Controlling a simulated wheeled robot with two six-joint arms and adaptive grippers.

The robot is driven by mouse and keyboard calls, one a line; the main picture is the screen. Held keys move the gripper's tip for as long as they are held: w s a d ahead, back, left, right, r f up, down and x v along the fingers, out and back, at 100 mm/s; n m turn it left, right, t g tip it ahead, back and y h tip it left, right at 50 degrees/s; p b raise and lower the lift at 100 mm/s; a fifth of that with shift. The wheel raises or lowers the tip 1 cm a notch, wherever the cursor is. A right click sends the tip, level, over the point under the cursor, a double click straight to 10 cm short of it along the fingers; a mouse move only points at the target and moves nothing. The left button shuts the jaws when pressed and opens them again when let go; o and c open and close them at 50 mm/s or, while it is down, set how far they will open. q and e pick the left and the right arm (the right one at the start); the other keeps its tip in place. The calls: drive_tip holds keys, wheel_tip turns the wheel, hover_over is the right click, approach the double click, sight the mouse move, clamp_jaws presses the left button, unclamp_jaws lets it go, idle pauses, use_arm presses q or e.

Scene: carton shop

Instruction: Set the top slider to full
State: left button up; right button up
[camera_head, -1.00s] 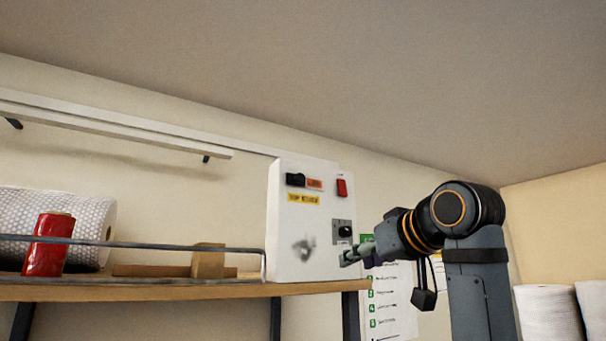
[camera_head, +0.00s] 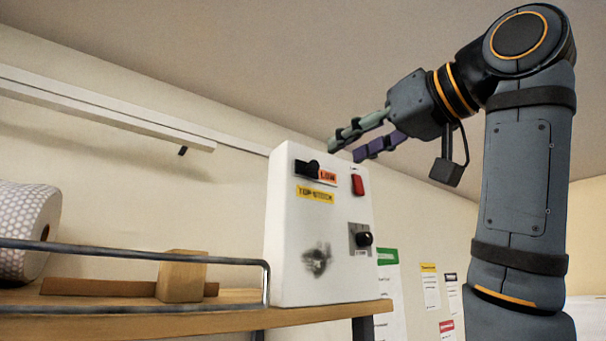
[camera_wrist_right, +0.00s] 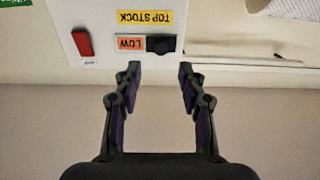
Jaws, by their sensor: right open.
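The top slider (camera_head: 311,168) is a black knob on the upper front of a white control box (camera_head: 290,235), beside an orange LOW label (camera_head: 328,184) and above a yellow TOP STOCK label (camera_head: 316,197). In the right wrist view the black slider (camera_wrist_right: 161,44) shows upside down, next to LOW. My right gripper (camera_head: 346,148) is open and empty, near the upper right of the box. In the wrist view its two fingertips (camera_wrist_right: 159,70) are apart, just below the slider in the picture, with no clear contact. My left gripper is out of view.
A red switch (camera_head: 358,185) and a lower black knob (camera_head: 364,239) are on the same panel. The box stands on a wooden shelf (camera_head: 200,320) with a metal rail (camera_head: 150,257), a wood block (camera_head: 181,278) and a patterned roll (camera_head: 20,232). Open air surrounds my right arm.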

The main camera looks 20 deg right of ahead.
sight(316, 164)
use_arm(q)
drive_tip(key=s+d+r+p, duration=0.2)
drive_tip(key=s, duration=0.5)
use_arm(e)
drive_tip(key=x, duration=0.2)
drive_tip(key=p+x, duration=0.1)
drive_tip(key=x, duration=0.1)
drive_tip(key=r+p+x, duration=0.1)
drive_tip(key=shift+w+a, duration=0.3)
drive_tip(key=shift+w, duration=0.05)
drive_tip(key=x, duration=0.1)
drive_tip(key=p+x, duration=0.1)
drive_tip(key=x, duration=0.1)
drive_tip(key=shift+d+f, duration=0.1)
drive_tip(key=shift+f, duration=0.15)
drive_tip(key=shift+s+d, duration=0.1)
drive_tip(key=shift+s, duration=0.15)
drive_tip(key=shift+c, duration=1)
drive_tip(key=shift+w, duration=0.1)
drive_tip(key=shift+c, duration=1.2)
drive_tip(key=shift+w, duration=0.1)
drive_tip(key=shift+c, duration=1)
clamp_jaws()
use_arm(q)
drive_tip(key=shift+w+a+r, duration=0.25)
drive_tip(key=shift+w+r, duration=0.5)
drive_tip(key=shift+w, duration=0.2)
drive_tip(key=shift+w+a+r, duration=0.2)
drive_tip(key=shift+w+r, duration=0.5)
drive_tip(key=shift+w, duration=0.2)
